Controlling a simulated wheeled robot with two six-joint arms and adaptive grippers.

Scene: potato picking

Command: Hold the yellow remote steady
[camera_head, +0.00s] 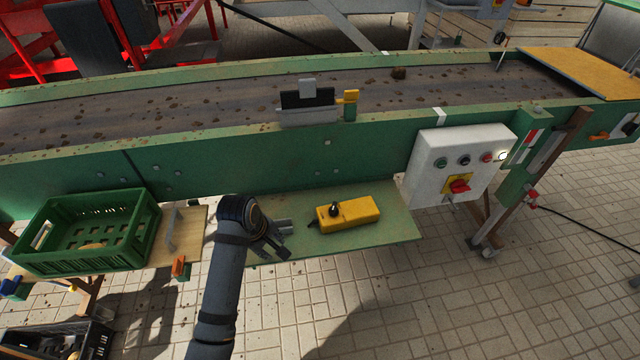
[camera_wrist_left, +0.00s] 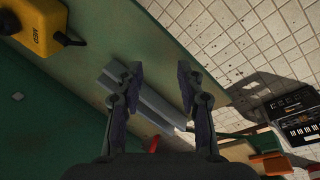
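The yellow remote (camera_head: 346,214) lies on the green shelf (camera_head: 391,233) below the conveyor, with a black knob on top near its left end. In the left wrist view the remote (camera_wrist_left: 42,26) shows at the top left, partly cut off by the edge. My left gripper (camera_head: 280,238) is just left of the remote in the head view, low over the shelf and apart from it. In the left wrist view my left gripper (camera_wrist_left: 160,78) has its fingers spread, with a grey bar (camera_wrist_left: 152,106) seen between and beyond them. My right gripper is not in view.
The conveyor's green side wall (camera_head: 250,163) rises behind the shelf. A white control box (camera_head: 455,165) hangs at the right. A green crate (camera_head: 140,238) stands at the left, and a grey handle (camera_head: 172,230) is on the wooden board beside it. Paved floor is in front.

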